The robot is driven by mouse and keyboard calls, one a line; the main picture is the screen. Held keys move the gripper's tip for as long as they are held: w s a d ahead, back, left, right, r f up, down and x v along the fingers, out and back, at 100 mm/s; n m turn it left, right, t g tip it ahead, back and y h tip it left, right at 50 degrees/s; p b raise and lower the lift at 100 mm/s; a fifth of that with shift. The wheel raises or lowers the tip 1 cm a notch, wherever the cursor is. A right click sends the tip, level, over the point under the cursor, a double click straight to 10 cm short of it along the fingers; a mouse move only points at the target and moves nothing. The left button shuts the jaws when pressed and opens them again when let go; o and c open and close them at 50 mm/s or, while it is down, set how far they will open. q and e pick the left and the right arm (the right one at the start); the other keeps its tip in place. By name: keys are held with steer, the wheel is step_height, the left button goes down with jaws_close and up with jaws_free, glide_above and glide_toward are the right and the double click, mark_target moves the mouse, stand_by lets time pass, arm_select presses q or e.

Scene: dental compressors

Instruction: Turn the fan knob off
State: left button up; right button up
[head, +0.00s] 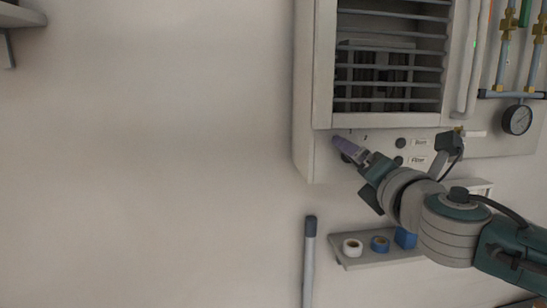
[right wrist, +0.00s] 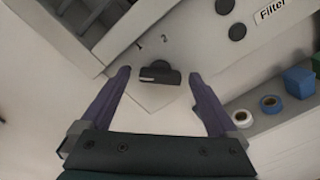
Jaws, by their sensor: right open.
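The fan knob (right wrist: 160,75) is dark with a light mark on its grip, on the front panel of the wall unit, below the louvres. Small marks, one reading 2, show above it in the right wrist view. My right gripper (right wrist: 158,75) is open, its two purple fingers on either side of the knob with a gap to each. In the head view my right gripper (head: 349,149) is at the unit's lower left and largely covers the knob (head: 346,158). My left gripper is not in view.
The louvred unit (head: 325,60) has black buttons (head: 400,143) and a "Filter" label (right wrist: 270,12) right of the knob. Below, a shelf (head: 375,261) holds tape rolls (head: 352,248) and a blue block (head: 405,238). A gauge (head: 517,119) is at the right.

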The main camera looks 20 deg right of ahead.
steer(key=shift+s, duration=0.1)
steer(key=b+v, duration=0.2)
steer(key=v, duration=0.7)
steer(key=shift+s+a, duration=0.15)
steer(key=shift+s, duration=0.2)
